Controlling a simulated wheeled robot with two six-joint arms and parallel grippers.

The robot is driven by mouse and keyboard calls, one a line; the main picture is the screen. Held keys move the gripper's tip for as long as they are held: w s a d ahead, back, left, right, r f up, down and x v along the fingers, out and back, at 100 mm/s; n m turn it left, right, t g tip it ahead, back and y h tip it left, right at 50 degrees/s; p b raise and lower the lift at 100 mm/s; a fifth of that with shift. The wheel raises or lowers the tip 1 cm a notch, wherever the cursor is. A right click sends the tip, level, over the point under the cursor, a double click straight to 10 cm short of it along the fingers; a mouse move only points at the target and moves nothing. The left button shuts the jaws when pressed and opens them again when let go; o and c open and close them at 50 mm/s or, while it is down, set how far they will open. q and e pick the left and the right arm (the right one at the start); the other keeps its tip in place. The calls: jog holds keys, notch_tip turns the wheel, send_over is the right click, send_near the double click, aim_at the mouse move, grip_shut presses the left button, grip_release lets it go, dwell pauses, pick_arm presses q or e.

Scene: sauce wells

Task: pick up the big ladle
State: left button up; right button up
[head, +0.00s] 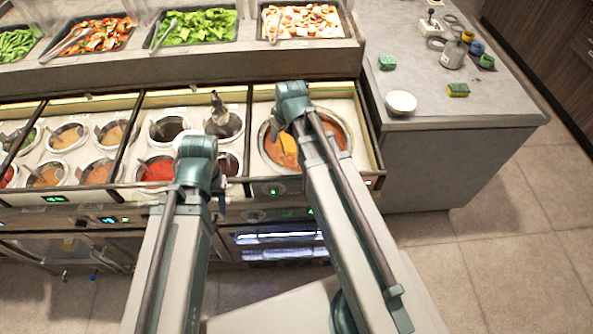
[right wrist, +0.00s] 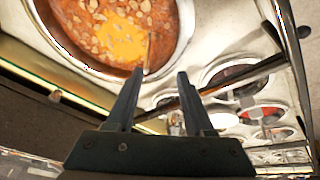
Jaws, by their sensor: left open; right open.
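A large round pot (head: 267,144) of orange-brown soup sits in the right-hand bay of the counter, and it also fills the top left of the right wrist view (right wrist: 187,32). A thin handle (right wrist: 150,50), seemingly the big ladle's, stands at the pot's near side in the right wrist view; its bowl is hidden. My right gripper (right wrist: 154,82) is open and empty, with its fingertips at the pot's rim in that view and the handle beyond them, roughly between them. In the head view my right arm covers part of the pot. My left gripper's jaws are hidden behind my left arm.
Small sauce wells with ladles (head: 157,168) fill the bays to the left, split by dark divider bars. Food trays (head: 205,26) line the raised shelf behind. The side counter at right holds a white bowl (head: 401,102), sponges (head: 458,90) and a metal container (head: 453,54).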

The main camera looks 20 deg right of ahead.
jog(key=w+d+f+b, duration=0.1)
jog(key=w+f+b, duration=0.4)
jog(key=f+b, duration=0.3)
jog(key=shift+d, duration=0.4)
jog(key=shift+f+t, duration=0.15)
jog(key=shift+t, duration=0.15)
jog(key=b+x, duration=0.4)
jog(key=x, duration=0.1)
jog(key=shift+w+a+b, duration=0.15)
jog(key=shift+b, duration=0.2)
grip_shut()
dwell(0.9)
